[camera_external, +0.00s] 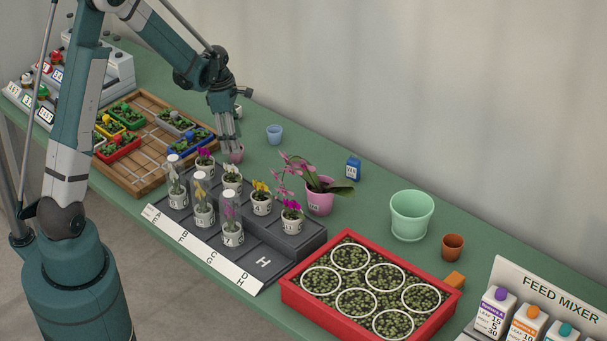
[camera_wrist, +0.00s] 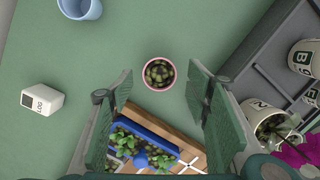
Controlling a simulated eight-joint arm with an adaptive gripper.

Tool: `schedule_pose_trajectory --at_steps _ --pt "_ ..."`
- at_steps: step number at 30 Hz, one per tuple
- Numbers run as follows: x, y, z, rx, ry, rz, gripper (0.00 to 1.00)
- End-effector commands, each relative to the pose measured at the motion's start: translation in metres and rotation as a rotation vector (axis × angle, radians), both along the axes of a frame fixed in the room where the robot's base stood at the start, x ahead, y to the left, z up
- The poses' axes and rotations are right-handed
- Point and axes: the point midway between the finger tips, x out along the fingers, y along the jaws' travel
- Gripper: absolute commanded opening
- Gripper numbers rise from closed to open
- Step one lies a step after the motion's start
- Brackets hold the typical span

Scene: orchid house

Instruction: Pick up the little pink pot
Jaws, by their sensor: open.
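The little pink pot (camera_wrist: 146,81) stands upright on the green table in the wrist view, with dark green plant bits inside. It also shows in the external view (camera_external: 237,156), partly hidden below my gripper (camera_external: 228,143). In the wrist view my gripper (camera_wrist: 160,88) is open and empty. Its two fingers appear on either side of the pot, with gaps on both sides. The fingers point down over the pot; I cannot tell their exact height above the table.
A wooden tray (camera_wrist: 187,145) with a blue planter (camera_wrist: 143,150) lies close by. The dark stepped orchid rack (camera_wrist: 257,45) is on the right. A pale blue cup (camera_external: 274,132) and a small white box (camera_wrist: 42,98) stand apart. Green table is clear around the pot.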

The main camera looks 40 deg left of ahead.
Motion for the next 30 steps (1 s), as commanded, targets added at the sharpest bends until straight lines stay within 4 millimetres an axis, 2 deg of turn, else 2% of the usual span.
schedule_pose_trajectory --at_steps 8,21,30 --pt "0.001 0.000 -0.005 0.000 0.000 0.000 0.48" --pt "0.003 -0.004 -0.046 0.000 0.000 0.000 0.48" --pt "0.004 -0.005 -0.052 0.000 0.000 0.000 0.48"
